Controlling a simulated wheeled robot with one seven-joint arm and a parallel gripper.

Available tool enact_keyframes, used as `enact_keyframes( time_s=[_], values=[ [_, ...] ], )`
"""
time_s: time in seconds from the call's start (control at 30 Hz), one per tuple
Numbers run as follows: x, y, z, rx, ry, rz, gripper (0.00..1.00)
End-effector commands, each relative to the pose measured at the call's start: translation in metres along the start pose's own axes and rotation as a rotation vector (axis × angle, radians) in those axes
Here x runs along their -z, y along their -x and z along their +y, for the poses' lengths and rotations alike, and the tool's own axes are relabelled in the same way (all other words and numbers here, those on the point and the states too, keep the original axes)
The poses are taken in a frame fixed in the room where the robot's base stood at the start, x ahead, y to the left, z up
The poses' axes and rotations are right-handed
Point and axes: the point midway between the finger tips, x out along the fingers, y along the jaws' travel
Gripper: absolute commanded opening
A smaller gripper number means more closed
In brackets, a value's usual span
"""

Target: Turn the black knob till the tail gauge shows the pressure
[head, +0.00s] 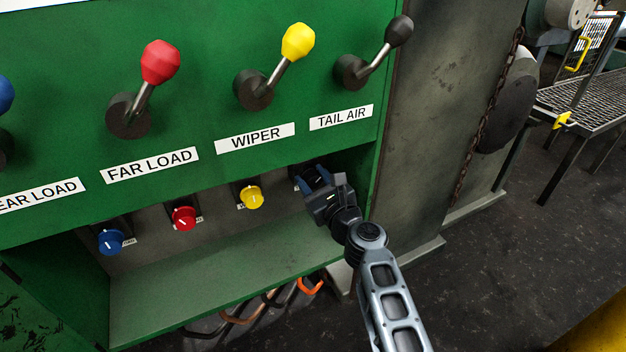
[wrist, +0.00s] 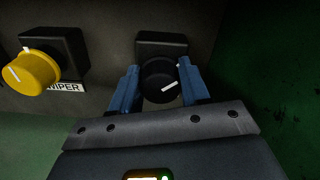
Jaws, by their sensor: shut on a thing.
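The black knob (wrist: 159,80) sits on a dark square base in the wrist view, with a white pointer mark aimed to the right and slightly up. My gripper (wrist: 160,84) is shut on it, one blue finger on each side. In the head view my gripper (head: 314,180) reaches under the TAIL AIR label (head: 341,117) and hides most of the knob. The black-handled lever (head: 385,52) is above that label. No tail gauge shows in either view.
Yellow (head: 252,197), red (head: 184,218) and blue (head: 111,241) knobs sit in the same recess to the left. A green ledge (head: 230,275) runs below them. The green side wall (wrist: 275,80) is close on the right. Red (head: 160,62) and yellow (head: 297,42) levers stand above.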

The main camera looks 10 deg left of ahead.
Motion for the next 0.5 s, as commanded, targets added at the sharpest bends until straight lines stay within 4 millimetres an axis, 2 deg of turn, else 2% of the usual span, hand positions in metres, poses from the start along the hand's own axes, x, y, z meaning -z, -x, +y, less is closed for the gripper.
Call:
enact_keyframes(
  time_s=[0.27, 0.5],
  values=[
    [0.002, 0.0, 0.0012, -0.001, 0.118, -0.001, 0.15],
    [0.0024, -0.0001, 0.0025, -0.001, 0.318, -0.002, 0.15]
  ],
)
